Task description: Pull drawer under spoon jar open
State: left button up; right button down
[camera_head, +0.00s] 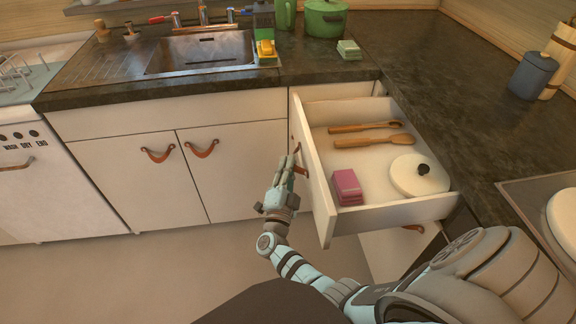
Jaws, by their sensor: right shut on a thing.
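A white drawer (385,217) stands pulled out from under the right-hand counter, its front panel (318,195) facing left. My right gripper (294,166) is at the outside of this front, shut on its brown leather pull (299,164), which the fingers partly hide. Inside the drawer lie two wooden spoons (372,140), a stack of pink sponges or blocks (347,187) and a white lid with a black knob (418,176). I cannot make out a spoon jar for certain; a tall wooden-coloured vessel (562,58) stands at the far right edge, cut off. My left gripper is out of view.
White cupboard doors (130,180) with leather pulls stand left of my gripper. A sink (205,50) and green pot (324,18) are behind. The floor (190,265) is clear.

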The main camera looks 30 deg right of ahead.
jog(key=c, duration=1.7)
grip_release()
jog(key=shift+o, duration=0.2)
